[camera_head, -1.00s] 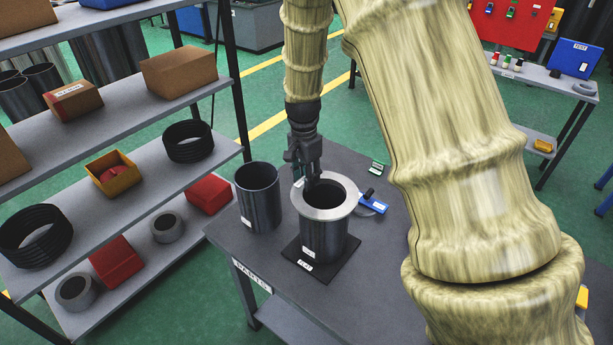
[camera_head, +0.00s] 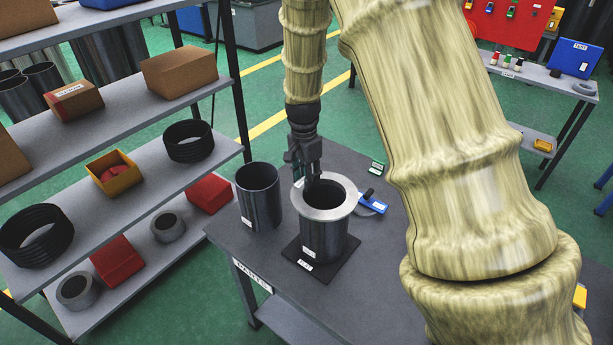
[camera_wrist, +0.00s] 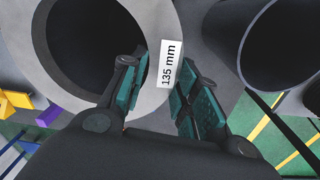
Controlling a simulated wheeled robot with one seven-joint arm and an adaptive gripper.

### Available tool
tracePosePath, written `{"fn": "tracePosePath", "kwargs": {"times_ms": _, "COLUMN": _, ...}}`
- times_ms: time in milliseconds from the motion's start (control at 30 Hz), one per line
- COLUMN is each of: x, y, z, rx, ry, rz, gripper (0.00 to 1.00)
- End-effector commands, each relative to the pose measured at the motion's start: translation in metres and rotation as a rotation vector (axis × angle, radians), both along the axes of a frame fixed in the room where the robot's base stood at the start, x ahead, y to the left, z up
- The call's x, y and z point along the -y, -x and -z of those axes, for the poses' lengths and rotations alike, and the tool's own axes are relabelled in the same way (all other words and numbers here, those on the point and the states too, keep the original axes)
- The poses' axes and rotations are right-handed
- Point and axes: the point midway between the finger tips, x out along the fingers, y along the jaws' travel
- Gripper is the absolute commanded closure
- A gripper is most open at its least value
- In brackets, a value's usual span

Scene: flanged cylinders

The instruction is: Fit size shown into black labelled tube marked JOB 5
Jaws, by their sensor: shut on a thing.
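A grey flanged ring (camera_head: 339,206) sits at the top of a dark tube (camera_head: 322,243), which stands upright on a black mat (camera_head: 340,264). Labels on the tube and the mat are too small to read. My gripper (camera_head: 315,182) is at the ring's back left edge. In the wrist view, the ring (camera_wrist: 165,22) lies left of and under my gripper (camera_wrist: 160,75), with a white label reading "135 mm" (camera_wrist: 168,64) between the fingers. My gripper is shut on the ring's rim. How deep the ring sits in the tube is hidden.
A second dark open tube (camera_head: 258,198) stands close on the left; it also shows in the wrist view (camera_wrist: 285,45). A blue caliper-like tool (camera_head: 373,203) lies right of the ring. A shelf (camera_head: 150,205) with boxes and rings stands at left. The table's front is clear.

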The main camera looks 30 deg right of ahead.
Motion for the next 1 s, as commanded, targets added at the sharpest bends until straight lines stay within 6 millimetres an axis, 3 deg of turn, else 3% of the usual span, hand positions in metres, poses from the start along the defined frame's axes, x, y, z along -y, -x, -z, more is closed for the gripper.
{"fn": "tracePosePath", "kwargs": {"times_ms": 1000, "x": 0.0, "y": -0.0001, "z": 0.0052, "rx": 0.001, "ry": 0.0, "rz": 0.0, "gripper": 1.0}}
